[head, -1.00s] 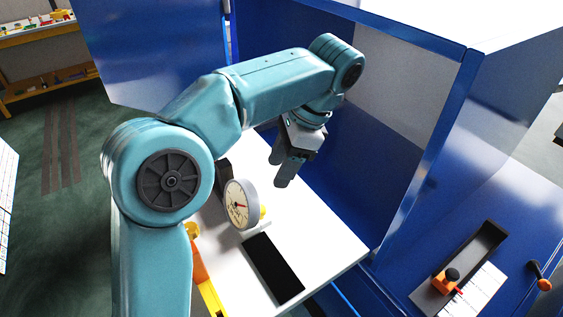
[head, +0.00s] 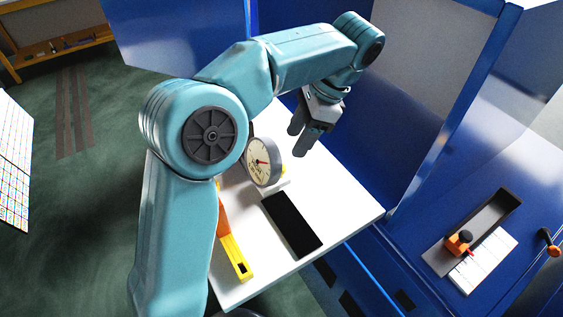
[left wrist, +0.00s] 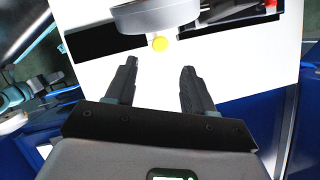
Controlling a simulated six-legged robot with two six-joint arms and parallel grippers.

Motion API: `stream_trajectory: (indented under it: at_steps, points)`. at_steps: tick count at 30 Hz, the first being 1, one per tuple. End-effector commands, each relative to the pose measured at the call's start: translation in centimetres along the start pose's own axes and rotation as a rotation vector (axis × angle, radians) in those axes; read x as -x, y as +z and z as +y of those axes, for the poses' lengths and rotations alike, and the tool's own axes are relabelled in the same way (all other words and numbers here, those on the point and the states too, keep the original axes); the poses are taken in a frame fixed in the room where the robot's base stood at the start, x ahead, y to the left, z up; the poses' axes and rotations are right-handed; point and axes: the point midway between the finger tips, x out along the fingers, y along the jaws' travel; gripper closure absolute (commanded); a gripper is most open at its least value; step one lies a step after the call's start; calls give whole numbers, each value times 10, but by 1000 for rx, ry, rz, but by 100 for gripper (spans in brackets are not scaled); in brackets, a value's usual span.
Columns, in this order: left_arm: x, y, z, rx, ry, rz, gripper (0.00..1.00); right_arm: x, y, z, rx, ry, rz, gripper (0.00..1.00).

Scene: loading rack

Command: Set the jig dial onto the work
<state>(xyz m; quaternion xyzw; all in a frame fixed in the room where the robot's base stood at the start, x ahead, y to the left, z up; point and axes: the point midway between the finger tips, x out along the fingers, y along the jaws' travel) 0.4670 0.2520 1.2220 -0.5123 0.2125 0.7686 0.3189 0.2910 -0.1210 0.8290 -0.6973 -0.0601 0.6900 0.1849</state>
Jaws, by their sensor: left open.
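The jig dial (head: 264,162), a round gauge with a pale face and a red needle, stands upright on the white table. My left gripper (head: 300,144) is open and empty, to the right of the dial and apart from it. In the left wrist view, the open fingers (left wrist: 159,68) point toward a yellow knob (left wrist: 160,44) beneath the dial's grey rim (left wrist: 155,16). A flat black slab (head: 291,223) lies in front of the dial; I cannot tell whether it is the work. My right gripper is not in view.
The white table (head: 340,205) has bare room right of the black slab. A yellow and orange piece (head: 235,258) lies at its left edge, partly behind my arm. Blue cabinet walls (head: 385,140) rise behind and to the right.

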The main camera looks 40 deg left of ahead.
Motion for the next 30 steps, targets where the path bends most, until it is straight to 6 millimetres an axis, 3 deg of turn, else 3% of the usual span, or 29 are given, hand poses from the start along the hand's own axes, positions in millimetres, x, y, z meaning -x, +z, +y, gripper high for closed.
stream_trajectory:
  at_steps: [6,12,24,29,30]
  points:
    - [-47,0,0,1,3,-4,47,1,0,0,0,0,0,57]
    - [-76,0,0,1,2,-1,47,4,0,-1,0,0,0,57]
    - [-86,2,0,2,0,0,47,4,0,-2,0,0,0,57]
    - [-86,2,0,2,0,1,99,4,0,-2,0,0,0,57]
    - [-85,2,0,2,0,1,100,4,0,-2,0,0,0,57]
